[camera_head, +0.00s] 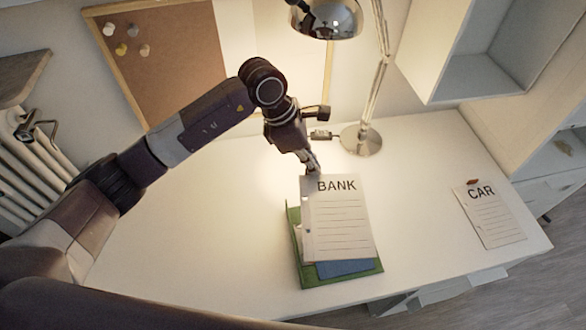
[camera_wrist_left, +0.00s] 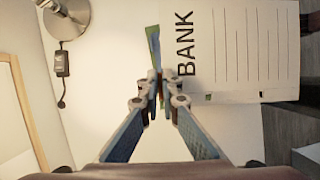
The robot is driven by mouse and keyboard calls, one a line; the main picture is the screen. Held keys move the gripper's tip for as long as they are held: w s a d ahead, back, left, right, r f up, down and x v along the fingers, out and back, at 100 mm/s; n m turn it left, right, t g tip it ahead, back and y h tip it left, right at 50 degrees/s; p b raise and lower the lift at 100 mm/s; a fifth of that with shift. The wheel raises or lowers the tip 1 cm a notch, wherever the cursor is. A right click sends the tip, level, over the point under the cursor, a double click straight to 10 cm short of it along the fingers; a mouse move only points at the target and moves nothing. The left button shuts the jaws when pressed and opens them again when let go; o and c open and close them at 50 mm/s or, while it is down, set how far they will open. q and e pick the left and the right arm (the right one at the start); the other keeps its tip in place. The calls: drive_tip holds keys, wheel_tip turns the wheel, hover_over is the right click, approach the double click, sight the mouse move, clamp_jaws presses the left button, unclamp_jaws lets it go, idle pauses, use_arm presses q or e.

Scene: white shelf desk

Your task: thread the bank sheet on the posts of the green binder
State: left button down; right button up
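The white bank sheet (camera_head: 338,218), headed BANK, hangs over the green binder (camera_head: 312,278) and hides most of it. My left gripper (camera_head: 314,171) is shut on the sheet's top edge near its top left corner. In the left wrist view, the fingertips (camera_wrist_left: 160,78) meet at the edge of the bank sheet (camera_wrist_left: 240,50), and small holes show along one side of the sheet. A strip of the binder (camera_wrist_left: 153,45) shows beside it. The binder's posts are hidden or too small to make out. A blue area shows at the binder's lower edge. My right gripper is not in view.
The car sheet (camera_head: 490,215) lies flat at the right of the white desk (camera_head: 200,245). A lamp base (camera_head: 361,140) stands behind the bank sheet, with its chrome shade (camera_head: 334,22) above. A white shelf (camera_head: 470,75) is at upper right. The desk left of the binder is clear.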

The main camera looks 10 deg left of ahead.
sight(317, 177)
use_arm(q)
drive_tip(key=shift+n, duration=0.8)
drive_tip(key=x, duration=0.4)
drive_tip(key=a+b+x, duration=0.1)
drive_tip(key=x, duration=0.1)
drive_tip(key=shift+w+f, duration=0.3)
drive_tip(key=shift+f+t, duration=0.3)
drive_tip(key=shift+f, duration=0.1)
drive_tip(key=shift+f+b, duration=0.2)
drive_tip(key=shift+b, duration=0.3)
drive_tip(key=shift+f+b, duration=2.75)
drive_tip(key=shift+f, duration=0.15)
drive_tip(key=shift+b, duration=0.3)
